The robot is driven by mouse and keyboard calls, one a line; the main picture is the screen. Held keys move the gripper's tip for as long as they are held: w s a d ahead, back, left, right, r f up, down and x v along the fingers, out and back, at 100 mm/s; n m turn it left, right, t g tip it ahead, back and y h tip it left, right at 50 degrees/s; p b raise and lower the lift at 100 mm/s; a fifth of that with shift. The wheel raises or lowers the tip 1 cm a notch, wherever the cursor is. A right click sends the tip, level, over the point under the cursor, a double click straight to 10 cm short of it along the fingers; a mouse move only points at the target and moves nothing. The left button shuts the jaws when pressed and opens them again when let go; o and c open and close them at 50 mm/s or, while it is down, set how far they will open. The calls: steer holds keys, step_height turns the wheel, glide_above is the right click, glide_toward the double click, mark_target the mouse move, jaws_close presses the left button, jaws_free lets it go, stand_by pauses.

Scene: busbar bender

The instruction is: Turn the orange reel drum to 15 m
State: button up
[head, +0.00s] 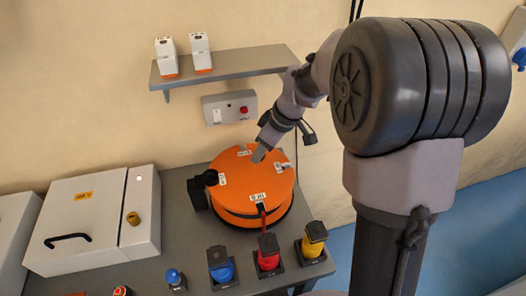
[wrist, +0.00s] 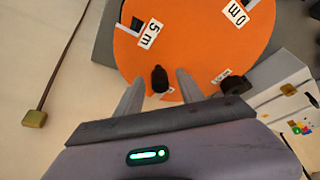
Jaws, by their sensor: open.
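The orange reel drum (head: 236,194) lies flat on the grey bench, with white labels and dark slots on its top. In the head view the "0 m" label (head: 257,197) faces the front, by a red mark (head: 263,213) at the rim. The wrist view shows the drum (wrist: 195,45) with "5 m" (wrist: 150,33) and "0 m" (wrist: 235,13) labels; other labels are too small or covered to read. My gripper (head: 259,155) is open over the drum's back part. In the wrist view a black knob (wrist: 159,79) shows between its fingers, apart from both.
A black fitting (head: 198,194) stands at the drum's left edge. Blue (head: 220,265), red (head: 268,254) and yellow (head: 314,240) connectors stand in front. A white cabinet (head: 95,225) is left. A shelf (head: 225,66) and a wall box with a red button (head: 229,107) are behind.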

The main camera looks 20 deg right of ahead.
steer(key=shift+c, duration=0.3)
jaws_close()
stand_by(1.1)
